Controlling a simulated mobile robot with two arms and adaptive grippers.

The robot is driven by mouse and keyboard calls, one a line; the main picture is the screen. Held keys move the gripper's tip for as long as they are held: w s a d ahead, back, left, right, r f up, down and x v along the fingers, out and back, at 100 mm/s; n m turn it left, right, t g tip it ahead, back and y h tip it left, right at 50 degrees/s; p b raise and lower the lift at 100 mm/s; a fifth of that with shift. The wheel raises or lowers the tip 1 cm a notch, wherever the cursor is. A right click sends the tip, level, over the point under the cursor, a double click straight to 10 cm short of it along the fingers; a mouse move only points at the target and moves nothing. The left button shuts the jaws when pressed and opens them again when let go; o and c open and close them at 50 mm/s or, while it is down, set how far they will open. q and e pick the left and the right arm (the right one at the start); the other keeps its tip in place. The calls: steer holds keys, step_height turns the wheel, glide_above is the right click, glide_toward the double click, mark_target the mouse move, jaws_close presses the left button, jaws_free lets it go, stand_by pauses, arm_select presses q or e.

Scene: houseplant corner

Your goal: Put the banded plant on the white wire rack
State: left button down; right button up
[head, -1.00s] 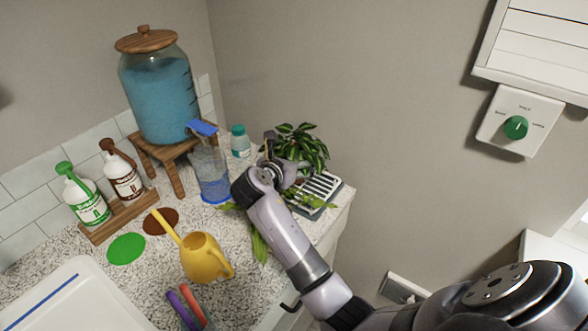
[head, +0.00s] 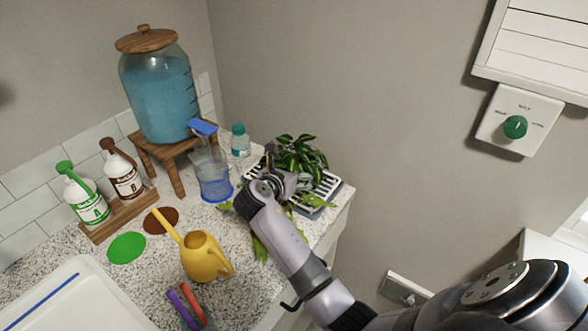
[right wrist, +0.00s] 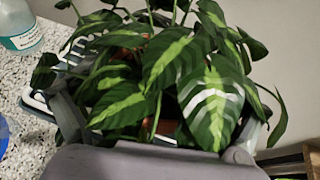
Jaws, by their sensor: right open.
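The banded plant (head: 300,155) has dark green leaves with pale bands. It stands at the white wire rack (head: 327,187), at the right back of the counter, and looks set down on it, though leaves and my gripper hide its base. My right gripper (head: 285,176) is open at the plant's near side. In the right wrist view, its fingers are on either side of the plant (right wrist: 185,85), below the leaves, and only bits of a reddish pot show. The rack's edge (right wrist: 38,100) shows at the left there. My left gripper is not in view.
A lighter-leaved plant (head: 260,249) is partly hidden under my right arm. A clear pitcher (head: 213,181), teal-capped bottle (head: 240,141), blue dispenser (head: 160,95) and yellow watering can (head: 204,257) stand left of my arm. The counter ends just right of the rack.

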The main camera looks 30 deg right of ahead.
steer(key=shift+a+r, duration=0.15)
steer(key=b+v, duration=0.1)
steer(key=v, duration=1)
steer(key=shift+s+a+r, duration=0.1)
steer(key=shift+s+a, duration=0.1)
steer(key=shift+s, duration=0.1)
